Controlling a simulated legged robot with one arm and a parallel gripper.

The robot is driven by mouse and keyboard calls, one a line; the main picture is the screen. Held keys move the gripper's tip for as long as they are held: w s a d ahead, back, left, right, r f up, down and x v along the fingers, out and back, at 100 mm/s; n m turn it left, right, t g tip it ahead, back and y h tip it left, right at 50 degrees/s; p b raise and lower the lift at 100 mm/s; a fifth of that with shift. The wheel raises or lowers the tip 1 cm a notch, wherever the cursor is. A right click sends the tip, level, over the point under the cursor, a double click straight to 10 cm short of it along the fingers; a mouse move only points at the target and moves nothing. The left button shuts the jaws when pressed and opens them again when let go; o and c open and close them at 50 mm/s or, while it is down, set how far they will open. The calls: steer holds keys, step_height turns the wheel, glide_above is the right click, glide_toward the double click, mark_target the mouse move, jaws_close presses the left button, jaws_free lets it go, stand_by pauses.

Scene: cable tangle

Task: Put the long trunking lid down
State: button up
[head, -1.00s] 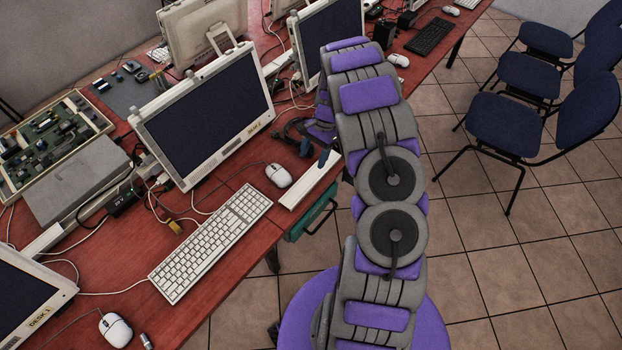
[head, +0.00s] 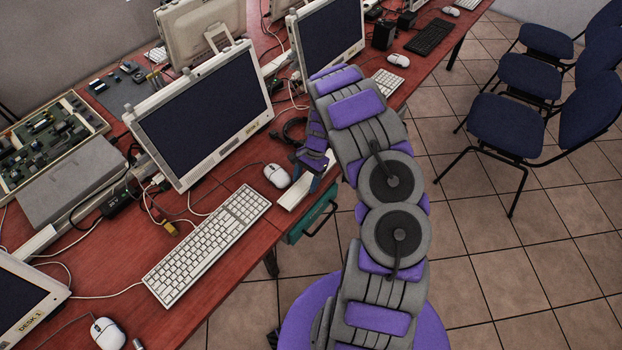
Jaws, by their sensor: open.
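A white strip that looks like the long trunking lid (head: 292,194) lies along the front edge of the red desk, right of the mouse.
A white mouse (head: 277,175), a keyboard (head: 207,245) and a monitor (head: 203,115) stand close on the left. A black cable loop (head: 293,129) lies behind the gripper. A green case (head: 312,219) hangs under the desk edge. Blue chairs (head: 507,127) stand at right on open tiled floor.

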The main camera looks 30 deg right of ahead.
steer(key=shift+c, duration=0.3)
steer(key=shift+a, duration=0.15)
steer(key=c, duration=0.7)
steer(key=shift+r, duration=0.1)
